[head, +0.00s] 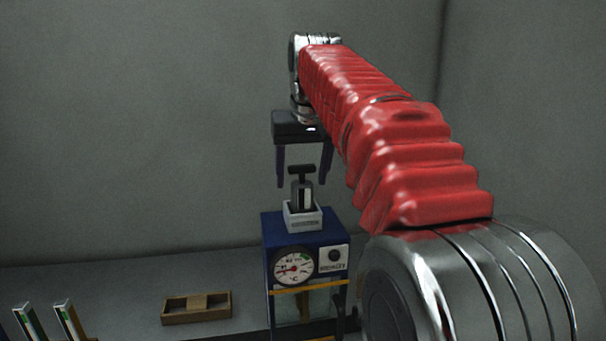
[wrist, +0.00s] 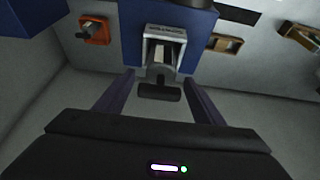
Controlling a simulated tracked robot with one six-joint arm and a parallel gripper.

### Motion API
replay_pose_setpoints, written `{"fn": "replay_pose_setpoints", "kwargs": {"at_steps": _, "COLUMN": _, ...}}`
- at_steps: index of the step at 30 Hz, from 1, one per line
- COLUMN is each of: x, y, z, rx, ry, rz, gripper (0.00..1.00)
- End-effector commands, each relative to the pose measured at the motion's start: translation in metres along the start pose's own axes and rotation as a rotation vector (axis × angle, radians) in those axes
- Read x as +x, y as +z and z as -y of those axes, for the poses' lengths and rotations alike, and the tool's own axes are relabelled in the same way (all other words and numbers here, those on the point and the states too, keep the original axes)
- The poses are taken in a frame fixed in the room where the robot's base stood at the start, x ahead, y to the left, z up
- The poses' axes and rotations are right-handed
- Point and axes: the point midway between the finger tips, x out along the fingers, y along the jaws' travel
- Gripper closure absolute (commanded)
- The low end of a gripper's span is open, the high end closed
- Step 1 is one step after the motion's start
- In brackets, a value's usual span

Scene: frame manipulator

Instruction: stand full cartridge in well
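A dark cartridge (head: 302,194) with a T-shaped handle stands upright in a white well (head: 304,220) on top of a blue unit (head: 290,229). The cartridge's T-handle also shows in the wrist view (wrist: 160,91), with the white well (wrist: 166,33) around its lower part. My gripper (head: 303,184) is open above the cartridge, its two purple fingers pointing down on either side of the handle. In the wrist view my fingers (wrist: 158,90) are apart with the handle between them, and a clear gap shows on each side. I cannot tell how full the cartridge is.
The blue unit has a round dial gauge (head: 293,268) on its front. A wooden tray (head: 196,307) lies on the grey surface to its left, with two upright slim objects (head: 67,318) further left. An orange holder (wrist: 95,30) shows in the wrist view.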

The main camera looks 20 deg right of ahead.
Motion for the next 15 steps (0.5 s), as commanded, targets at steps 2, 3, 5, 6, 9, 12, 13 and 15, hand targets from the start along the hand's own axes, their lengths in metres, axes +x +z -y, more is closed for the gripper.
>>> {"fn": "replay_pose_setpoints", "kwargs": {"at_steps": 2, "x": 0.0, "y": 0.0, "z": 0.0, "rx": 0.0, "ry": 0.0, "rz": 0.0, "gripper": 0.35}}
{"fn": "replay_pose_setpoints", "kwargs": {"at_steps": 3, "x": 0.0, "y": 0.0, "z": 0.0, "rx": 0.0, "ry": 0.0, "rz": 0.0, "gripper": 0.35}}
{"fn": "replay_pose_setpoints", "kwargs": {"at_steps": 5, "x": 0.0, "y": 0.0, "z": 0.0, "rx": 0.0, "ry": 0.0, "rz": 0.0, "gripper": 0.35}}
{"fn": "replay_pose_setpoints", "kwargs": {"at_steps": 6, "x": 0.0, "y": 0.0, "z": 0.0, "rx": 0.0, "ry": 0.0, "rz": 0.0, "gripper": 0.35}}
{"fn": "replay_pose_setpoints", "kwargs": {"at_steps": 9, "x": -0.001, "y": 0.0, "z": 0.0, "rx": 0.0, "ry": 0.0, "rz": 0.0, "gripper": 0.35}}
{"fn": "replay_pose_setpoints", "kwargs": {"at_steps": 12, "x": -0.005, "y": -0.001, "z": 0.0, "rx": 0.0, "ry": 0.0, "rz": -0.001, "gripper": 0.35}}
{"fn": "replay_pose_setpoints", "kwargs": {"at_steps": 13, "x": -0.007, "y": -0.001, "z": 0.0, "rx": 0.0, "ry": 0.0, "rz": -0.001, "gripper": 0.35}}
{"fn": "replay_pose_setpoints", "kwargs": {"at_steps": 15, "x": -0.014, "y": -0.001, "z": 0.0, "rx": 0.0, "ry": 0.0, "rz": -0.002, "gripper": 0.35}}
